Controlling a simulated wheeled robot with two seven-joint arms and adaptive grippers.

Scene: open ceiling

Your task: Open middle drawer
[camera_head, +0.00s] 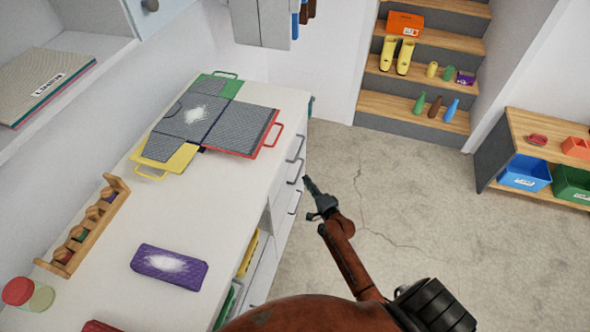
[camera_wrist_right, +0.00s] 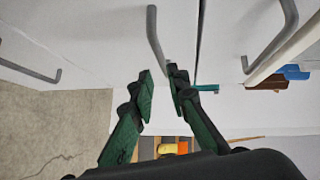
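The white counter's front has stacked drawers with grey bar handles. In the head view the middle drawer's handle (camera_head: 295,173) sits between an upper handle (camera_head: 296,148) and a lower handle (camera_head: 295,202). My right gripper (camera_head: 307,181) is just beside the middle handle. In the right wrist view my right gripper (camera_wrist_right: 160,73) has its green fingers apart, with the middle handle (camera_wrist_right: 154,35) in front of the gap between the fingertips. I cannot tell whether they touch. Other handles show to the left (camera_wrist_right: 35,73) and right (camera_wrist_right: 275,40). The drawers look shut. My left gripper is not in view.
The concrete floor (camera_head: 385,190) is clear. Steps (camera_head: 385,120) and a low shelf (camera_head: 520,135) stand beyond.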

